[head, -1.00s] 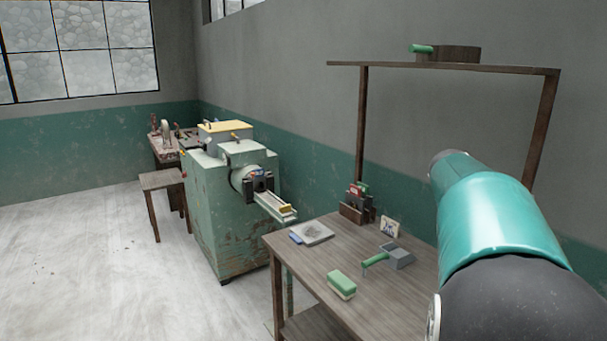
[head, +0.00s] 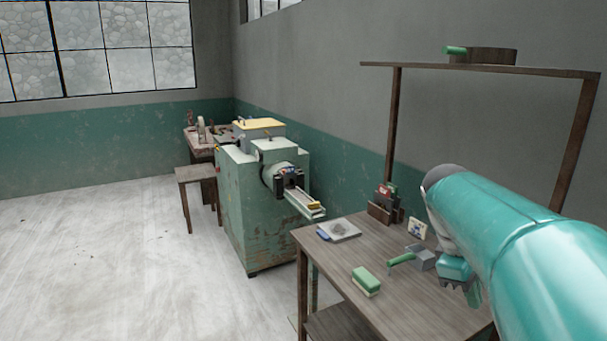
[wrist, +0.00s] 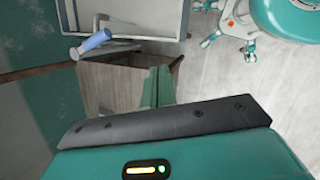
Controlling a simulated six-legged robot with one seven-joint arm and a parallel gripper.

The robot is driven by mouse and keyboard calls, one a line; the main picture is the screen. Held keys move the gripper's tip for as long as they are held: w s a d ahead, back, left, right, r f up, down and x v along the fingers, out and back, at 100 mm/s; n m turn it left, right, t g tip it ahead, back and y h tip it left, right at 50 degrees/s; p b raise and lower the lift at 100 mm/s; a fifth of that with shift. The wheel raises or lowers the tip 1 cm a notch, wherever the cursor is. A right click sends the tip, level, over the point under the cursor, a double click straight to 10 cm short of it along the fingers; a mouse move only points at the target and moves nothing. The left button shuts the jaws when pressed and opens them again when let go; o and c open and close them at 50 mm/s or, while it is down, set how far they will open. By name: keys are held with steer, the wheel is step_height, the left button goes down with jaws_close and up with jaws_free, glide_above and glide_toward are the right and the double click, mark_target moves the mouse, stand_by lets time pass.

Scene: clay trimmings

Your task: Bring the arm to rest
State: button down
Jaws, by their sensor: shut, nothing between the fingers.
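My arm reaches in from the right edge of the head view, over the right part of the bench. My gripper (head: 474,292) shows only in part there, below the teal arm link that hides the rest. In the wrist view the teal gripper housing with a lit indicator and a dark bar fills the bottom. Narrow green fingers (wrist: 157,84) stand beyond the bar, together and with nothing seen between them.
The wooden bench (head: 335,262) bears a green-and-white block (head: 366,281), a green-handled grey scoop (head: 402,258), a slab (head: 345,231) and a small rack (head: 382,213). A shelf (head: 420,67) stands above. A green machine (head: 245,220) is left; floor there is open.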

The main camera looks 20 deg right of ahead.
steer(key=s+a+f+m+t+y, duration=0.1)
steer(key=a+f+m+t+y, duration=0.1)
steer(key=a, duration=1.1)
steer(key=a+f+m+t+y, duration=0.1)
steer(key=a+f+t, duration=0.3)
steer(key=a, duration=1)
steer(key=shift+s+f+m+t+y, duration=0.3)
steer(key=shift+s+m+t+y, duration=0.1)
steer(key=shift+m+t, duration=0.5)
steer(key=shift+d, duration=0.1)
